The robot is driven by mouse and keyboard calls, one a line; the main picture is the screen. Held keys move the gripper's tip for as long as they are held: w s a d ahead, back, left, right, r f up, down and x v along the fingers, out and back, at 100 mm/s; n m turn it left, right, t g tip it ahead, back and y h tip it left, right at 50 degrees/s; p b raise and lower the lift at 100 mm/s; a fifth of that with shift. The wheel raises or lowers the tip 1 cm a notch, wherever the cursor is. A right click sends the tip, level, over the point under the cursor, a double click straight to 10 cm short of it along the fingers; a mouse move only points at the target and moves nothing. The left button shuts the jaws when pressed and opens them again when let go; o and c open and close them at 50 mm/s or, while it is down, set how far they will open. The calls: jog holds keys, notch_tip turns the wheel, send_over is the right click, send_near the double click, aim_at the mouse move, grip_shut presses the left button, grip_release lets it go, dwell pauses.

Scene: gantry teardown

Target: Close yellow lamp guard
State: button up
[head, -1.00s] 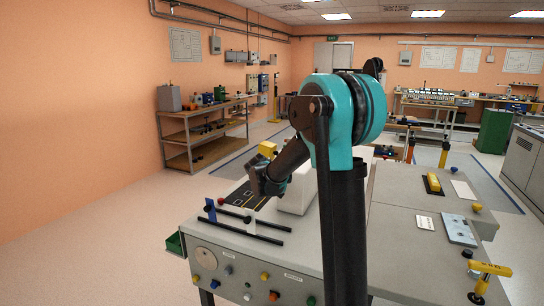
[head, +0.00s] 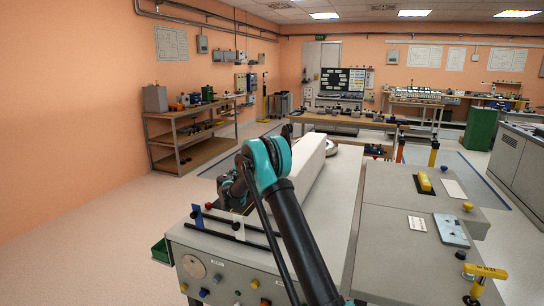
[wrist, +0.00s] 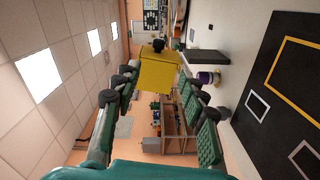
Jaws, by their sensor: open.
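A yellow block-like part (wrist: 158,70), apparently the lamp guard, is ahead of my gripper in the wrist view, framed between the fingers. Its hinge and lamp cannot be made out. My gripper (wrist: 156,82) is open, with green padded fingers on both sides and nothing visibly held. Whether a fingertip touches the yellow part is unclear. In the head view my gripper (head: 232,190) is low over the left part of the bench, beside a long white block (head: 312,165). The yellow part is hidden there behind my arm.
A black panel with yellow and white outlines (wrist: 285,85) lies close along the wrist view's right side. A small purple-and-white part (wrist: 207,77) and a dark slab (wrist: 208,56) are nearby. Black rails with a blue bracket (head: 197,216) cross the bench front.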

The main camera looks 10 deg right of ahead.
jog(key=x, duration=1.8)
jog(key=shift+d+r, duration=0.1)
grip_shut()
